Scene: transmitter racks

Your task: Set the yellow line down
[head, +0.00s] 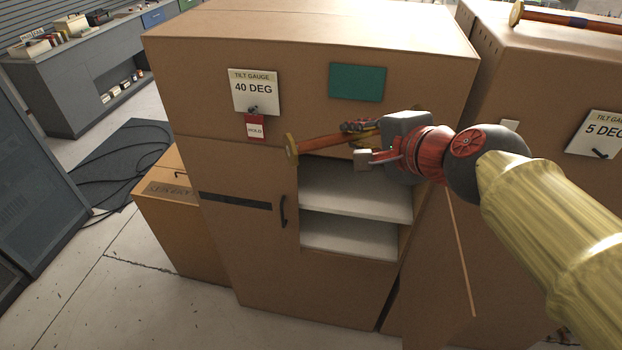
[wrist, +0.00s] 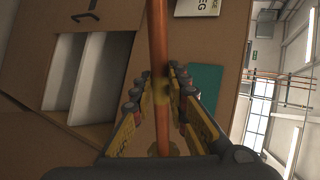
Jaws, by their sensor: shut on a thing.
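The yellow line is a copper-orange rod (head: 325,141) with a brass flange at its left end in the head view. In the wrist view the rod (wrist: 159,40) runs lengthwise between the fingers, with a yellow band on it. My gripper (head: 368,141) is shut on it and holds it roughly level in front of the brown cabinet (head: 250,215), above the open shelf bay (head: 355,190). Both fingers flank the rod in the wrist view (wrist: 160,100). The rod's right part is hidden by my gripper in the head view.
The cabinet carries a "40 DEG" tilt gauge (head: 253,92), a red HOLD tag (head: 255,127) and a green panel (head: 357,82). Another brass-ended line (head: 560,18) lies on the right cabinet (head: 540,75), marked "5 DEG". The left cabinet's top (head: 310,30) is clear.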

